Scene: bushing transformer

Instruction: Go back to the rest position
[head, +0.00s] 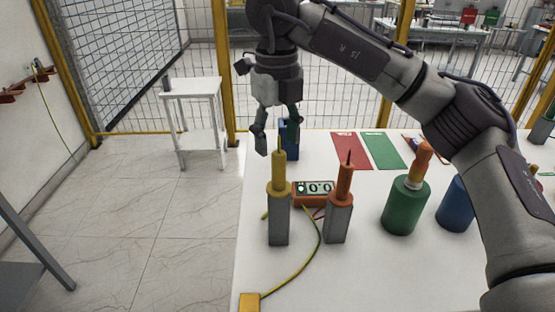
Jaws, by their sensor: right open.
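My right gripper (277,130) hangs from the arm that comes in from the right. It points down with its fingers apart and nothing between them that I can see. It is above the far left part of the white table (262,280), over or just behind the tip of a yellow-topped probe (279,200) that stands upright in a grey holder. A dark blue object (290,140) stands partly behind the right finger. My left gripper does not show.
An orange-topped probe (343,190) stands in a second grey holder, with a meter (314,189) between. A green cylinder (405,206) and a blue cylinder (455,205) stand to the right. Red (351,150) and green (384,151) mats lie behind. A white stand (196,95) is on the floor.

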